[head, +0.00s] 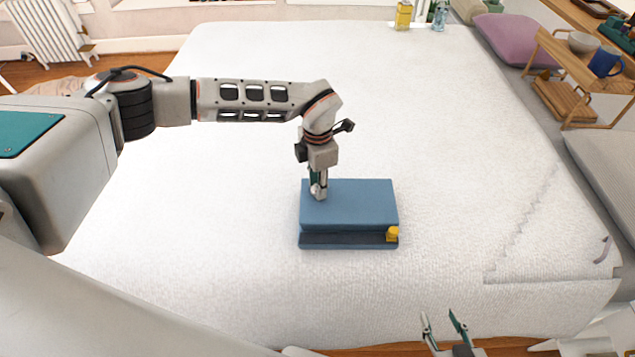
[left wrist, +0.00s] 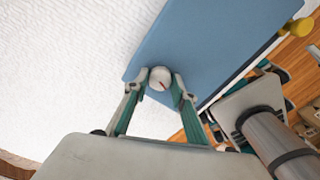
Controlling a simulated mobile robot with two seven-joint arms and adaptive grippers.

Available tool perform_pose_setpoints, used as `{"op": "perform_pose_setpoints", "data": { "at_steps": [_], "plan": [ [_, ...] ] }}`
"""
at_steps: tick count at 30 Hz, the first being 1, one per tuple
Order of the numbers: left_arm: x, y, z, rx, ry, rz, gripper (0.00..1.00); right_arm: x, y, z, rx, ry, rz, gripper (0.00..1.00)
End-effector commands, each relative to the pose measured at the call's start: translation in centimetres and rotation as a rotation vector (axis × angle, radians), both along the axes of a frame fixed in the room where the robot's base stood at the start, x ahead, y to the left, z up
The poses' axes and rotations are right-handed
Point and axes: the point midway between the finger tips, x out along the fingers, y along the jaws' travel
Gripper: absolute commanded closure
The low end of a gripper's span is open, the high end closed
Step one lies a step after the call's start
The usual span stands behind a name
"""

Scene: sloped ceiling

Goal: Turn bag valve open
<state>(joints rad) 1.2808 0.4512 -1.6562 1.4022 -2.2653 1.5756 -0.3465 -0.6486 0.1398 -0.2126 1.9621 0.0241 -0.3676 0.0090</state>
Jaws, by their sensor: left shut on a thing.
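A blue bag (head: 360,205), shaped like a flat block, lies on the white bed. In the left wrist view its blue face (left wrist: 215,45) fills the upper right. The valve is mostly hidden by the fingers in the head view. My right gripper (head: 442,316) is open and empty at the bed's front edge, apart from the bag.
A yellow piece (head: 393,234) is at the bag's front right corner. The bed (head: 240,250) is clear around the bag. A wooden tray table (head: 575,55) with a bowl and blue mug stands at the far right. Yellow and clear bottles (head: 404,16) stand at the back.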

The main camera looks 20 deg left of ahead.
Motion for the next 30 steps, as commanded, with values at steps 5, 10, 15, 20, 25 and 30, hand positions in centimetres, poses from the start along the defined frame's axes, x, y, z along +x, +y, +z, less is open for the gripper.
{"op": "perform_pose_setpoints", "data": {
  "at_steps": [5,10,15,20,25,30],
  "plan": [
    [0.02,-0.07,0.05,-0.001,-0.001,0.145,0.96,0.01,0.0,0.23,0.0,0.0,0.0,0.6],
    [0.02,-0.06,0.04,-0.001,-0.001,0.254,0.96,0.02,0.0,0.34,0.0,-0.001,0.0,0.6],
    [0.02,-0.06,0.03,-0.001,-0.001,0.33,0.96,0.02,0.0,0.41,0.0,-0.001,0.0,0.6],
    [0.02,-0.05,0.02,-0.001,-0.001,0.369,0.96,0.03,0.0,0.44,0.0,-0.001,0.0,0.6],
    [0.02,-0.06,0.02,-0.001,-0.001,0.386,0.96,0.02,0.0,0.45,0.0,-0.001,0.0,0.6],
    [0.02,-0.05,0.02,-0.001,-0.001,0.388,0.96,0.02,0.0,0.45,0.0,-0.001,0.0,0.6]
  ]
}}
